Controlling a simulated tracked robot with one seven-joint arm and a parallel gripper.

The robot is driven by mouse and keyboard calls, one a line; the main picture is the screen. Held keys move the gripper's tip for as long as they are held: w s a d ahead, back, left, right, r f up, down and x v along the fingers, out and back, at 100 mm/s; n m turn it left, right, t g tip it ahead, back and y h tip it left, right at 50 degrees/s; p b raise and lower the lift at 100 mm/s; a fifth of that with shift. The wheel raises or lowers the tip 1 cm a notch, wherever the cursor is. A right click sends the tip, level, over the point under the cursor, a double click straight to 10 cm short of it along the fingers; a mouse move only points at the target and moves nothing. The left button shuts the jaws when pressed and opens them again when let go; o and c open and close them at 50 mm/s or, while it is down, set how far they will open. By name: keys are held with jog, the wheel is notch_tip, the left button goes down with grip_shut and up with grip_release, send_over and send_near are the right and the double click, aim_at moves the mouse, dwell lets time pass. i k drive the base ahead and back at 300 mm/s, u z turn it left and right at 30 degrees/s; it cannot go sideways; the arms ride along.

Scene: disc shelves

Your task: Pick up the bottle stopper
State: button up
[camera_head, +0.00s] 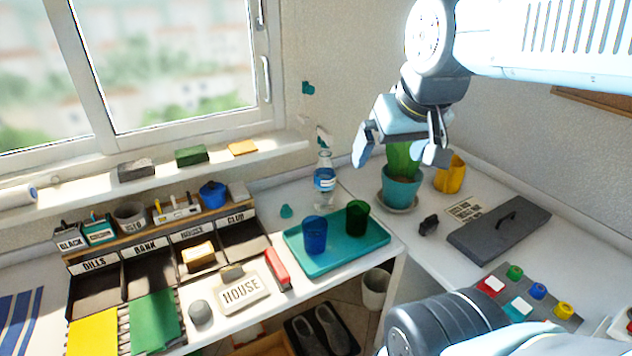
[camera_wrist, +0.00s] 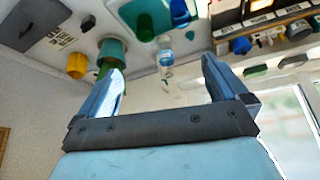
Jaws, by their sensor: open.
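A small teal piece (camera_head: 286,211), which looks like the bottle stopper, rests on the white counter left of the clear bottle (camera_head: 324,182) and behind the teal tray (camera_head: 292,243). The bottle stands upright with a blue and white label. It also shows in the wrist view (camera_wrist: 167,62). A small teal spot (camera_wrist: 190,35) near the bottle there may be the stopper, but it is too small to be sure. My gripper (camera_head: 400,150) is open and empty, raised in front of the potted cactus and well right of the stopper. Its spread fingers show in the wrist view (camera_wrist: 162,75).
A blue cup (camera_head: 314,236) and a green cup (camera_head: 357,217) stand on the tray. The cactus pot (camera_head: 402,190) and a yellow mug (camera_head: 450,174) are on the right. A labelled organiser (camera_head: 160,245) stands left of the stopper. The window sill runs behind.

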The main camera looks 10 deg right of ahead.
aim_at(286, 211)
jog(key=k, duration=1.25)
jog(key=z, duration=0.25)
jog(key=i, duration=1.75)
jog(key=u, duration=0.65)
jog(key=k, duration=0.45)
jog(key=u, duration=0.25)
jog(key=i, duration=0.5)
jog(key=z, duration=0.1)
